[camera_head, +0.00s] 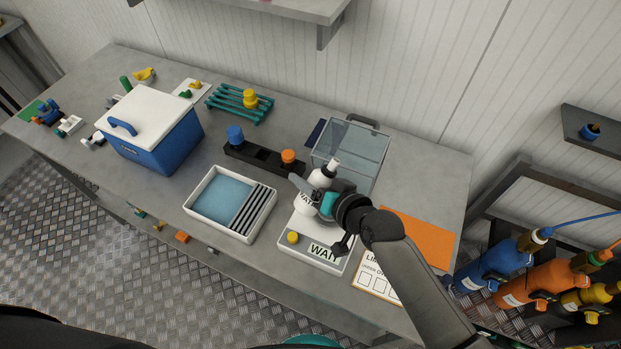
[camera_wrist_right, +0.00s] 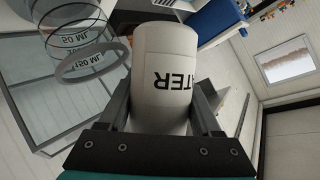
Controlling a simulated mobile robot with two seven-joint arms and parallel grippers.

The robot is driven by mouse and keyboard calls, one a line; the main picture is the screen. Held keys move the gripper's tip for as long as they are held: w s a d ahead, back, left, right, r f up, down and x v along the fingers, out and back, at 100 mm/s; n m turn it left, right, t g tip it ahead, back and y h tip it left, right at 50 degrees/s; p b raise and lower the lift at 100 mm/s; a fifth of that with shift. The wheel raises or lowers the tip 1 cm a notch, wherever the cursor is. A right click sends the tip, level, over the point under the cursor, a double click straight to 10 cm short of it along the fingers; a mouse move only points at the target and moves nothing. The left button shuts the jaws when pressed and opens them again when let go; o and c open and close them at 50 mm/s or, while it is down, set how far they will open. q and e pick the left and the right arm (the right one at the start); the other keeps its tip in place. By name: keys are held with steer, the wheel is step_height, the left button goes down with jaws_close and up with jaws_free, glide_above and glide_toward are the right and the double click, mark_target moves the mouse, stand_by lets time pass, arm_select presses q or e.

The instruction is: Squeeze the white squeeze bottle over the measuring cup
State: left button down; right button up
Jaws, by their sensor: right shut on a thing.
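The white squeeze bottle (camera_head: 306,207) has a black WATER label and a pale nozzle. My right gripper (camera_head: 318,199) is shut around its body, above or beside the white scale (camera_head: 318,256). In the right wrist view the bottle (camera_wrist_right: 165,55) stands between the two dark fingers, its label upside down in the picture. A clear measuring cup (camera_wrist_right: 105,62) with ML markings is beside the bottle at the upper left of that view. I cannot make out the cup in the head view. My left gripper is not in view.
The scale has a WAIT sign and a yellow knob (camera_head: 293,237). A clear-walled box (camera_head: 352,148) stands behind. A white tray (camera_head: 212,228) and a dark rack (camera_head: 250,157) are to the left. An orange mat (camera_head: 418,238) lies right; bare table shows behind it.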

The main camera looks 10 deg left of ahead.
mark_target(318, 172)
steer(key=r+m+g+y+b, duration=0.1)
steer(key=m+y+b, duration=0.1)
steer(key=m+b, duration=0.1)
steer(key=s+a+r+m+y+b, duration=0.1)
steer(key=m+y+b, duration=0.2)
steer(key=m+b, duration=0.1)
steer(key=s+a+r+m+g+y+b, duration=0.1)
steer(key=m+y+b, duration=0.2)
steer(key=m+b, duration=0.1)
steer(key=shift+m+g, duration=0.3)
steer(key=shift+m, duration=0.6)
steer(key=shift+w+d+r+m+y+b, duration=0.2)
steer(key=shift+w+r+m+y+b, duration=0.1)
steer(key=shift+m, duration=0.3)
steer(key=shift+w+d+r+m+y+b, duration=0.2)
steer(key=shift+m+y, duration=0.1)
steer(key=shift+m, duration=0.3)
steer(key=m+t, duration=0.1)
steer(key=m, duration=0.1)
steer(key=w+d+r+m+t+y, duration=0.1)
steer(key=m, duration=0.1)
steer(key=shift+d+r, duration=0.1)
steer(key=shift+r, duration=0.2)
